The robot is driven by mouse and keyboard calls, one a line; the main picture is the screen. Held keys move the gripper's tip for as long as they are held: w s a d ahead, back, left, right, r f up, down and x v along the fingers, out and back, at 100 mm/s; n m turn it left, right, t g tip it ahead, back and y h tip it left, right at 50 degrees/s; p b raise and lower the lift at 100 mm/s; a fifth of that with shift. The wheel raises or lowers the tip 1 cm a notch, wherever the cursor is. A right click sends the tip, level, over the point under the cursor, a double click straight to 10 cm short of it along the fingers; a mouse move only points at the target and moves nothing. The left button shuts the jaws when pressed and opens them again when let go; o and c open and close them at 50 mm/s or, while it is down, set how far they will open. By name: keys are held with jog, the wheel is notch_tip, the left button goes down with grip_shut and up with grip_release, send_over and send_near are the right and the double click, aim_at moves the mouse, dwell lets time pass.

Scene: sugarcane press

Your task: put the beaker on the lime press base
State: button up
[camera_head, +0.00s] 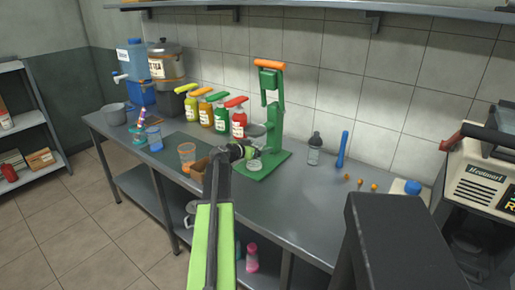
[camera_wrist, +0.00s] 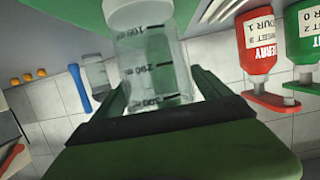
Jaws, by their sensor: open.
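The beaker (camera_head: 254,166) is clear, with dark volume marks. In the head view it appears upright on the green lime press base (camera_head: 272,170), under the press arm. In the wrist view, which is upside down, the beaker (camera_wrist: 155,65) is between my gripper's two fingers, its bottom end toward the green surface (camera_wrist: 82,12). My gripper (camera_head: 249,152) is open around it. Whether a finger touches the glass is unclear, and part of the beaker is hidden in the head view. The green lime press (camera_head: 275,115) has an orange handle.
Pump bottles (camera_head: 221,117) stand behind left of the press. An orange cup (camera_head: 187,152) and blue cup (camera_head: 154,138) stand left. A capped clear bottle (camera_head: 314,152) and blue tool (camera_head: 342,150) are at right, with small orange items. The counter (camera_head: 280,215) in front right is clear.

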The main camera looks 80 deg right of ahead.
jog(key=shift+r, duration=0.3)
jog(key=p+v, duration=0.3)
jog(key=v, duration=0.9)
jog(key=shift+p, duration=0.4)
jog(key=shift+f, duration=0.15)
